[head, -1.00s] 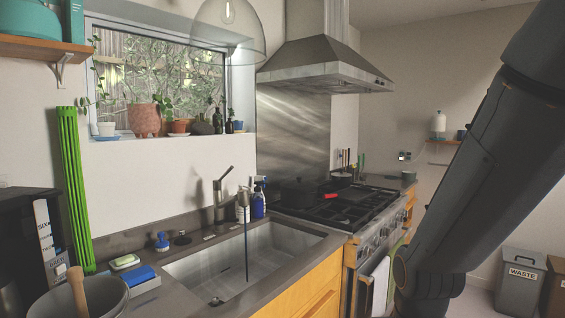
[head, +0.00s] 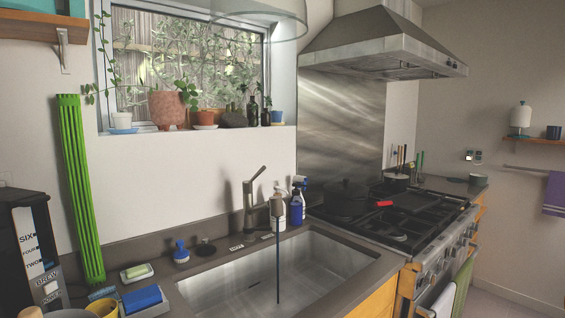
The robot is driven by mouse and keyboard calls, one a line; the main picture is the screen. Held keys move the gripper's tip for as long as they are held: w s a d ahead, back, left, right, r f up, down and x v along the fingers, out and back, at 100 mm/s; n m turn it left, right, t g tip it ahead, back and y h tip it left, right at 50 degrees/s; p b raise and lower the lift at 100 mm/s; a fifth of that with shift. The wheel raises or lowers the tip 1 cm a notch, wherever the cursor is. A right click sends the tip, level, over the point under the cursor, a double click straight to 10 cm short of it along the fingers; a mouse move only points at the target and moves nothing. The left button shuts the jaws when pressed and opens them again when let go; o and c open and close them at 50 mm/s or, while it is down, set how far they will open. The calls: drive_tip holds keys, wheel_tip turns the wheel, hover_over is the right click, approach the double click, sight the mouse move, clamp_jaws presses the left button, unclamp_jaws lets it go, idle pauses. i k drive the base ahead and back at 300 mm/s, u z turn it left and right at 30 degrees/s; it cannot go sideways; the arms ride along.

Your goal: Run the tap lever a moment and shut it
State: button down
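The tap (head: 250,205) stands behind the sink (head: 225,287), against the white wall, left of the spray bottle. Its lever (head: 258,174) sticks up from the top and slants up to the right. The spout (head: 276,206) reaches forward over the basin. A thin dark-blue line (head: 278,262) runs straight down from the spout into the sink, and it looks like a running stream of water. My gripper and arm are out of view. Nothing visible touches the tap or its lever.
Spray bottles (head: 298,204) stand right of the tap. A blue-topped brush (head: 181,252), soap dish (head: 137,272) and blue sponge (head: 141,298) lie to the left. The stove (head: 395,228) with black pans adjoins on the right. A range hood (head: 385,45) hangs above it.

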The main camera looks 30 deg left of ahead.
sight(262, 168)
drive_tip(key=u, duration=0.2)
drive_tip(key=i, duration=0.55)
drive_tip(key=u, duration=0.95)
drive_tip(key=i, duration=0.45)
drive_tip(key=u, duration=0.5)
